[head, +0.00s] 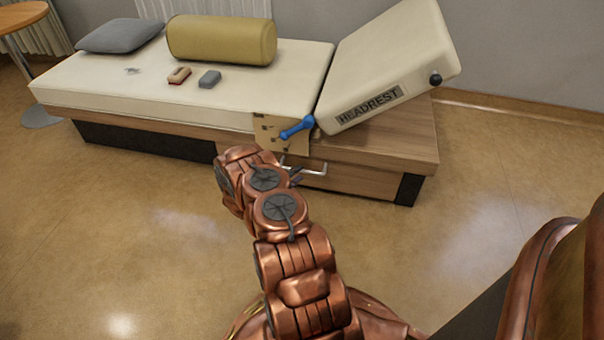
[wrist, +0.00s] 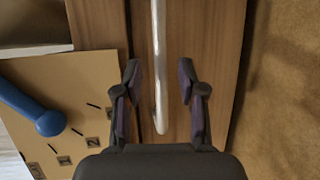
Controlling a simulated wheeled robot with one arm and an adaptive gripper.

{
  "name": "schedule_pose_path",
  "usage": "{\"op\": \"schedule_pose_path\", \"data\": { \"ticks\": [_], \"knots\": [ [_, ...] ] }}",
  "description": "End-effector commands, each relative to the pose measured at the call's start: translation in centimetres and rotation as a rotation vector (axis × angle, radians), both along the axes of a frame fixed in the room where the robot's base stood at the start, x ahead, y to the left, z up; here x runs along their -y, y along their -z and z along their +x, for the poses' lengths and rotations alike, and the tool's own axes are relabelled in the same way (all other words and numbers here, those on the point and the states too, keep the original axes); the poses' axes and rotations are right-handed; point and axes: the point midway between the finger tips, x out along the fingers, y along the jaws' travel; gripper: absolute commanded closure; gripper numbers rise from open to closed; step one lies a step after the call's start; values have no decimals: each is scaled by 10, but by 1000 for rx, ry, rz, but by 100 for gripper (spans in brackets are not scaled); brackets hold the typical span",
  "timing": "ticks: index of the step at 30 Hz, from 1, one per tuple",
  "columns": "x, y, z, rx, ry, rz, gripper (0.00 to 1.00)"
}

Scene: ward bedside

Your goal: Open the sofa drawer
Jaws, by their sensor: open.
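The sofa (head: 170,93) is a cream couch on a wooden base, with a raised headrest (head: 390,65) at its right end. The sofa drawer (head: 352,180) is a wooden front in the base below the headrest, and it looks shut. Its metal bar handle (head: 315,170) shows beside my gripper (head: 292,170), which my arm partly hides in the head view. In the wrist view the handle (wrist: 159,70) runs between the two open fingers of my gripper (wrist: 160,82). I cannot tell whether either finger touches it.
A blue lever (head: 297,128) sticks out from a marked tan plate (head: 268,130) just left of the drawer; the lever also shows in the wrist view (wrist: 35,108). A yellow bolster (head: 222,40), a grey pillow (head: 120,35) and two small blocks lie on the couch. The floor in front is clear.

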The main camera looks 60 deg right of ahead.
Motion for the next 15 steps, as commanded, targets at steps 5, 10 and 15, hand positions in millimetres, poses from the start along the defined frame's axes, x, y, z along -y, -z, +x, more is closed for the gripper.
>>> {"op": "schedule_pose_path", "data": {
  "ticks": [5,10,15],
  "knots": [
    [19,6,-2,0,1,1,60],
    [30,7,-2,0,0,2,60],
    [34,7,-2,0,-1,2,60]
  ]
}}
